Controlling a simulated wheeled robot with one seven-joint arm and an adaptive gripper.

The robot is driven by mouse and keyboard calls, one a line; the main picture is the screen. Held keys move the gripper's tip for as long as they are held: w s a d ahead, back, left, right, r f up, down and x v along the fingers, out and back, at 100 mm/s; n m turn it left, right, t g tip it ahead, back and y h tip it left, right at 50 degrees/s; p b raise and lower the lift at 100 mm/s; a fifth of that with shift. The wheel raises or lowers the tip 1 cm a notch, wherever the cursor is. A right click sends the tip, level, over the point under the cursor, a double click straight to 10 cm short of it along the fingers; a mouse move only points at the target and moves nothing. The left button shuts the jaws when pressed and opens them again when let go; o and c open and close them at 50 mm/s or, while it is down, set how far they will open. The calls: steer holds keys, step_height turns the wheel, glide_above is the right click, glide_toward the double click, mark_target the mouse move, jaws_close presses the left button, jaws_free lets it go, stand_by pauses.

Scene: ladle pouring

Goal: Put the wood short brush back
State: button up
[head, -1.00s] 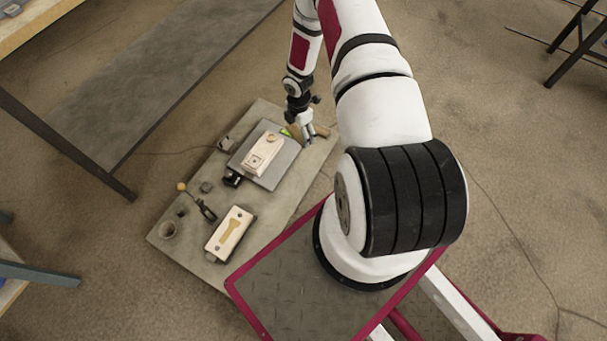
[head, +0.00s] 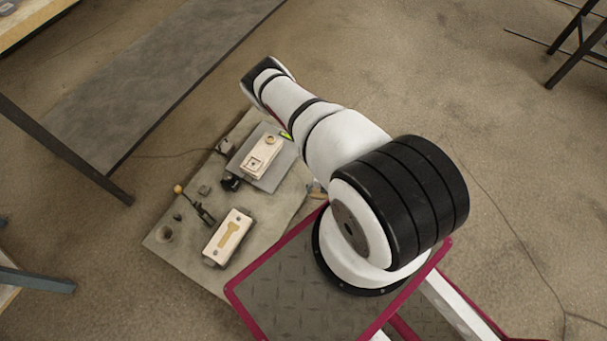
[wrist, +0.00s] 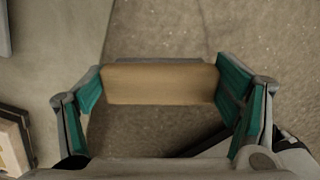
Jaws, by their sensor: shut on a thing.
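The wood short brush (wrist: 160,83) shows in the wrist view as a plain tan wooden bar with a thin grey strip along its far edge. My gripper (wrist: 160,92) is shut on it, one teal pad at each end. The brush is over the edge between the grey board and the brown floor; its height above them is hard to tell. In the head view my arm hides the brush and most of the gripper; only a small grey part shows beside the board's right edge.
The grey board (head: 178,247) lies on the floor. It bears a pale block with a tan shape (head: 229,237), another pale block (head: 262,156) on a dark plate (head: 282,172), and several small tools at the left.

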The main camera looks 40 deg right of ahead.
steer(key=b, duration=0.6)
glide_above(304, 176)
steer(key=s, duration=0.2)
steer(key=shift+s+a+f, duration=0.15)
steer(key=shift+f, duration=0.5)
steer(key=shift+w+d+b, duration=0.2)
steer(key=shift+w+b, duration=0.7)
steer(key=shift+w, duration=0.35)
steer(key=shift+f+b, duration=0.95)
steer(key=shift+f, duration=0.8)
steer(key=shift+f, duration=0.1)
steer(key=o, duration=0.8)
steer(key=shift+o, duration=1.2)
